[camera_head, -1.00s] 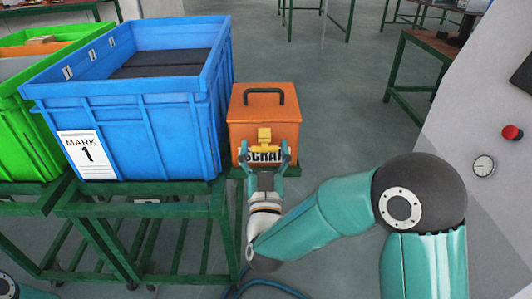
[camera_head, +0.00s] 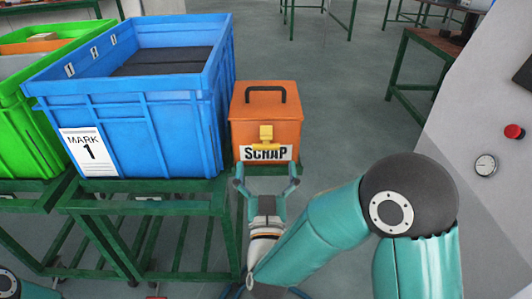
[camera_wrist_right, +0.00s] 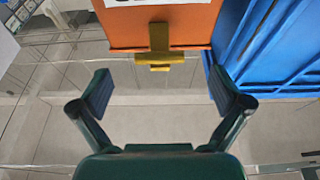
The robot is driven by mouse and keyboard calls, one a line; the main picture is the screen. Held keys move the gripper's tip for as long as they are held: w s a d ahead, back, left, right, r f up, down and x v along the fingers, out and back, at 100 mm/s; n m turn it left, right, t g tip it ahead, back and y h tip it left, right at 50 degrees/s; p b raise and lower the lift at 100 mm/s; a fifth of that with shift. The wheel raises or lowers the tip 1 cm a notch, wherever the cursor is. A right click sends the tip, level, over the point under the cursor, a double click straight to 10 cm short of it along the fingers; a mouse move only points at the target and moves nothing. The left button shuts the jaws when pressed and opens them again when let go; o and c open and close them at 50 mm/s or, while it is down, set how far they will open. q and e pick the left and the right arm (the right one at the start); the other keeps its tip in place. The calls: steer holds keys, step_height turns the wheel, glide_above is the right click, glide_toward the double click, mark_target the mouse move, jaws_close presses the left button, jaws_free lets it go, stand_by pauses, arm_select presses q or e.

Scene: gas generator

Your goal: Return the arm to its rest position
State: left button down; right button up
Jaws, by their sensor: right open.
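My right gripper (camera_head: 266,178) is open and empty, just in front of and below the orange scrap box. Its two spread fingers also show in the right wrist view (camera_wrist_right: 166,92), with a gap between them and the box. The orange box (camera_head: 240,110) has a black top handle, a SCRAP label and a yellow latch (camera_head: 266,136) on its front. The latch also shows beyond the fingers in the right wrist view (camera_wrist_right: 160,46). The lid looks closed. My right arm reaches in from the lower right. My left gripper is not in view.
A blue crate (camera_head: 140,112) marked MARK 1 stands left of the box, with a green crate (camera_head: 42,135) farther left. They stand on a green metal stand (camera_head: 150,186). A grey panel with a red button (camera_head: 514,131) and a gauge (camera_head: 486,165) is at the right.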

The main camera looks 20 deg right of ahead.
steer(key=shift+v, duration=1.2)
